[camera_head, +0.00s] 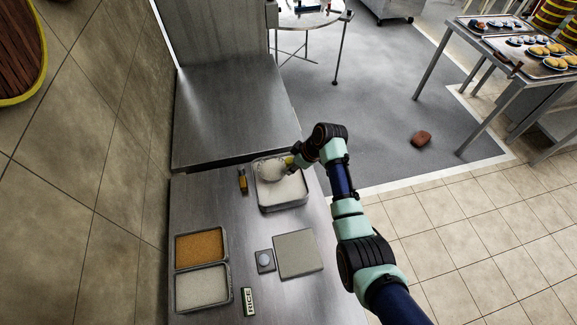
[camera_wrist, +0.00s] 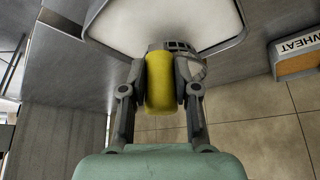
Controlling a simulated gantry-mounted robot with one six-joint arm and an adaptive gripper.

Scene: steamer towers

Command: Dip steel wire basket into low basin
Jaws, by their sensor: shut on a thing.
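The low basin (camera_head: 282,206) is a shallow metal tray with pale contents, on the steel counter. The steel wire basket (camera_head: 268,170) shows as a pale round shape at the basin's back left, over or in it; its depth cannot be told. My gripper (camera_head: 291,163) is at the basket's right, above the basin. In the wrist view, my gripper (camera_wrist: 160,90) is shut on the basket's yellow handle (camera_wrist: 159,82). Part of the grey basket (camera_wrist: 188,66) shows behind the handle, and the basin's rim (camera_wrist: 105,40) is at the top. Much of the basket is hidden there.
A tray of orange grain (camera_head: 200,248) and a tray of pale grain (camera_head: 202,287) lie at the front left. A RICE sign (camera_head: 248,301), a square plate (camera_head: 298,253), a small pad (camera_head: 265,267) and a dark-and-yellow object (camera_head: 242,180) are nearby. A WHEAT sign (camera_wrist: 298,50) shows in the wrist view.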

